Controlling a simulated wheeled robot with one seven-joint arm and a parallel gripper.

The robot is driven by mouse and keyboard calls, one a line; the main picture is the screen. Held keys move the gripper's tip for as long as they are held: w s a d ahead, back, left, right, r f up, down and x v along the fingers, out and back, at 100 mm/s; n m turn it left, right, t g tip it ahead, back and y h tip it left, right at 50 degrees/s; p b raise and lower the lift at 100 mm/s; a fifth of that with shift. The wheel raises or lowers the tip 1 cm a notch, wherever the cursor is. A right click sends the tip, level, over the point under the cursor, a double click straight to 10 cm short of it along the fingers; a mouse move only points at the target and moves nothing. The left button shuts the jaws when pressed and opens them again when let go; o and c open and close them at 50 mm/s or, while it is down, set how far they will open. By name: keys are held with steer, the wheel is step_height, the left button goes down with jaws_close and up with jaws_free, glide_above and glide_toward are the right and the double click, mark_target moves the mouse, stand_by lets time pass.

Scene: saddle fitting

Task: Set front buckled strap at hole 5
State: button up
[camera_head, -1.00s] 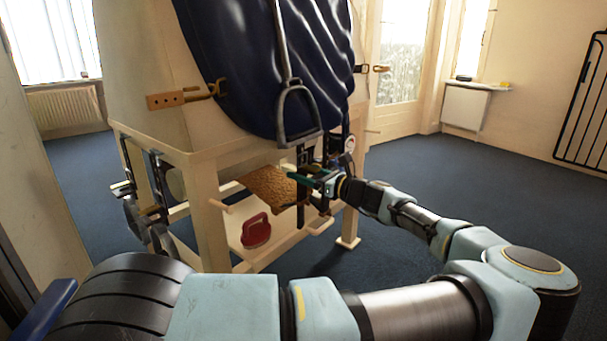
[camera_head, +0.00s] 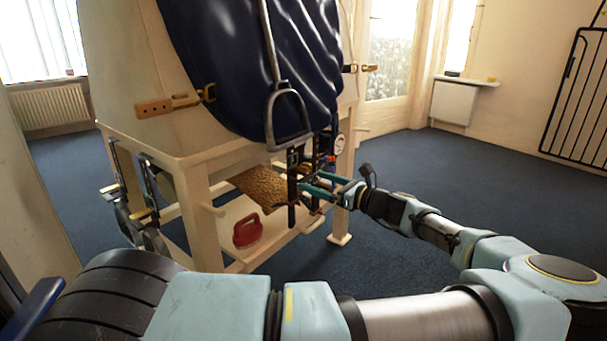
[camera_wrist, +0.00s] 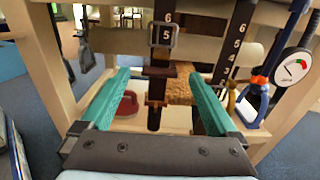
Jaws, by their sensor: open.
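Two dark straps with white numbers hang below the blue saddle (camera_head: 245,60). In the wrist view the left strap (camera_wrist: 155,117) has a metal buckle (camera_wrist: 151,36) whose frame surrounds the number 5, with 6 just above it. The right strap (camera_wrist: 236,45) shows 6, 5, 4 and 3 in a column; its lower part passes behind my right finger. I cannot tell which is the front one. My gripper (camera_wrist: 160,77) is open, its teal fingers apart with nothing held between them. In the head view my gripper (camera_head: 312,187) is beside the straps (camera_head: 292,190).
A round gauge (camera_wrist: 292,68) with a blue hook hangs right of my fingers. The wooden stand (camera_head: 195,200) surrounds the straps with legs and rails. A red object (camera_head: 248,231) sits on its lower shelf, near a brown mat (camera_head: 262,186). Open carpet lies right.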

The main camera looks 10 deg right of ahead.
steer(key=shift+v, duration=1.25)
